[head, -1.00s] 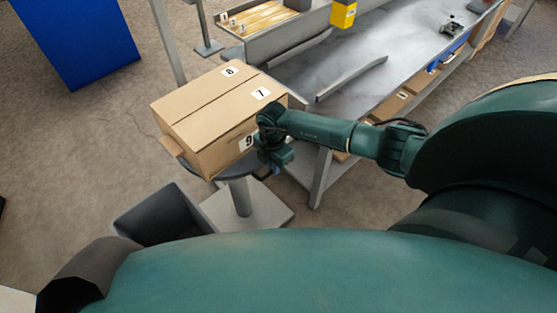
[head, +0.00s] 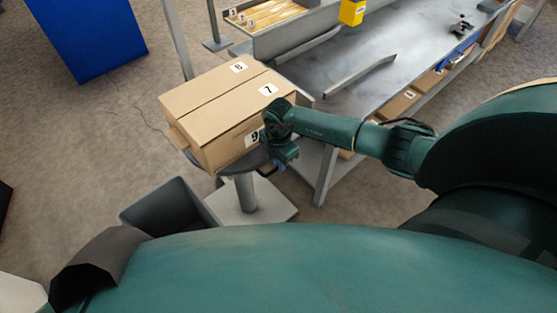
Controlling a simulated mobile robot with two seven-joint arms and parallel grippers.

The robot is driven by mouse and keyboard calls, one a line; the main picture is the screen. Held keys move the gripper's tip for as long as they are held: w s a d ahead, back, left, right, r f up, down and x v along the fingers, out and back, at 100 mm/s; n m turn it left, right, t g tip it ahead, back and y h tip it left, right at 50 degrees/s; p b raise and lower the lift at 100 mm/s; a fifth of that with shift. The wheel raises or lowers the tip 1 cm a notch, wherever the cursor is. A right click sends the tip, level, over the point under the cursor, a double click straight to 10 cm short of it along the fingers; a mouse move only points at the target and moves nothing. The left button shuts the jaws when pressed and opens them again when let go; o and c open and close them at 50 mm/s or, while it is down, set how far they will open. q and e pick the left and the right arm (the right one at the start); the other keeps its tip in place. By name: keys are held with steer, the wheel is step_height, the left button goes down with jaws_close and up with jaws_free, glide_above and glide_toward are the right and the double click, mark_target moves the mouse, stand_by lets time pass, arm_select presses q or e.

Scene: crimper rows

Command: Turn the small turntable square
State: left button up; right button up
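The small turntable (head: 258,160) is a round grey plate on a post with a square base. A closed cardboard box (head: 213,103) with labels 8, 7 and 9 sits on it and hides most of the plate. My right gripper (head: 282,160) is at the box's near right corner, beside the label 9 and over the plate's edge. Its fingers are small and dark, and I cannot tell whether they are open or whether they touch the box or plate. My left gripper is not in view.
A grey metal table (head: 350,65) stands to the right and behind, with a yellow block (head: 352,12) and cartons on its lower shelf. A dark grey bin (head: 165,212) stands at the front left of the turntable. A blue panel (head: 90,35) stands at the far left.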

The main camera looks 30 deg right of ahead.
step_height(320, 180, up, 13)
steer(key=p, duration=0.1)
steer(key=shift+p, duration=0.3)
steer(key=shift+r, duration=0.1)
